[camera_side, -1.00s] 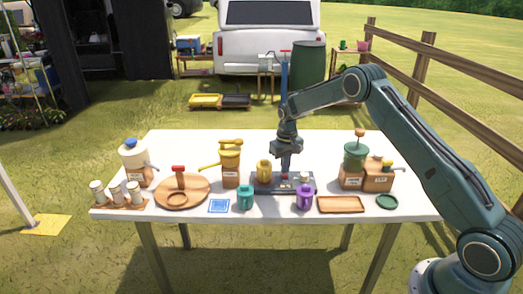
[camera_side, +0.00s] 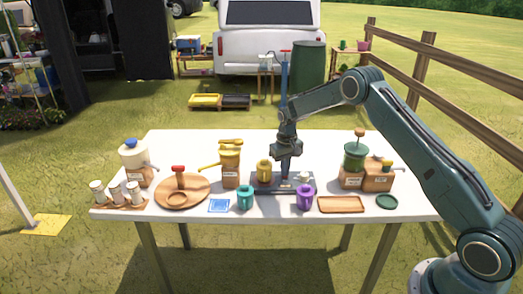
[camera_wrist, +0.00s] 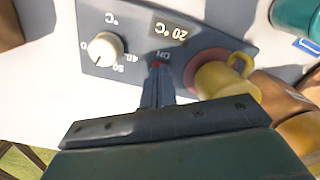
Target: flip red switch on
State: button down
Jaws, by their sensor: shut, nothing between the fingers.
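A dark grey control panel (camera_side: 265,190) lies on the white table in the side view. In the wrist view the panel (camera_wrist: 205,25) carries a white knob, a display reading 20 °C and an upside-down ON label. A small red bit of the switch (camera_wrist: 160,63) shows by my fingertips; most of the switch is hidden behind them. My gripper (camera_side: 285,178) is shut and empty, pointing down at the panel's middle. In the wrist view its tips (camera_wrist: 157,72) are right at the switch; I cannot tell whether they touch it. The switch's position is unclear.
A yellow mug (camera_wrist: 225,80) stands on a red disc on the panel, close beside my fingers. The white knob (camera_wrist: 105,48) is on the other side. Teal (camera_side: 245,198) and purple (camera_side: 305,197) mugs stand in front. A wooden tray (camera_side: 341,205) lies right.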

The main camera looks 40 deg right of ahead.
jog(key=shift+f, duration=0.3)
jog(key=shift+r, duration=0.1)
jog(key=shift+r, duration=3.45)
